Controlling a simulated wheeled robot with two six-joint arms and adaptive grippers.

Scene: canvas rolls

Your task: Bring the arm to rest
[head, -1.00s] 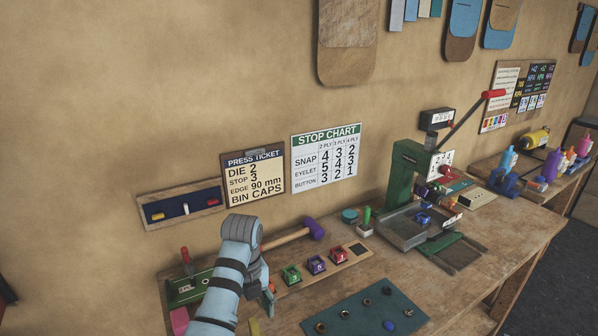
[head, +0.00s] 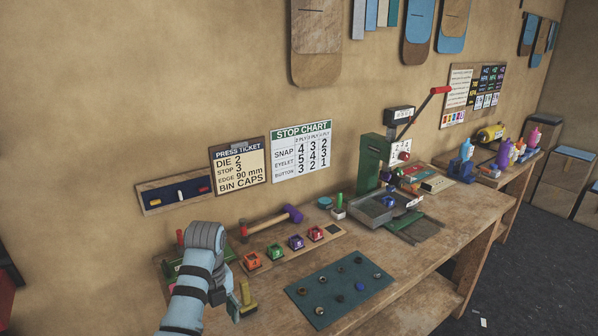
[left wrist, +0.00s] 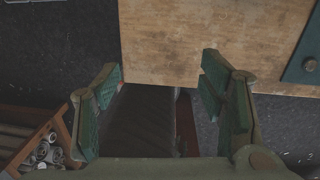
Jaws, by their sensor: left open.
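My left arm comes in from the lower left of the head view, its blue sleeve banded with dark straps. My left gripper (head: 241,303) hangs near the front left part of the wooden bench (head: 410,283), left of the teal mat (head: 340,287). In the left wrist view the left gripper (left wrist: 160,95) has its green-padded fingers wide apart with nothing between them. The bench's edge (left wrist: 205,65) shows beyond the fingers, with dark floor beside it. The right gripper is not in view.
Small coloured dies, including a purple one (head: 296,242), and a purple-headed mallet (head: 272,221) lie behind the gripper. A green press (head: 371,165) stands farther right. In the left wrist view, a wooden crate of rolls (left wrist: 42,140) sits at lower left. Several small parts lie on the mat.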

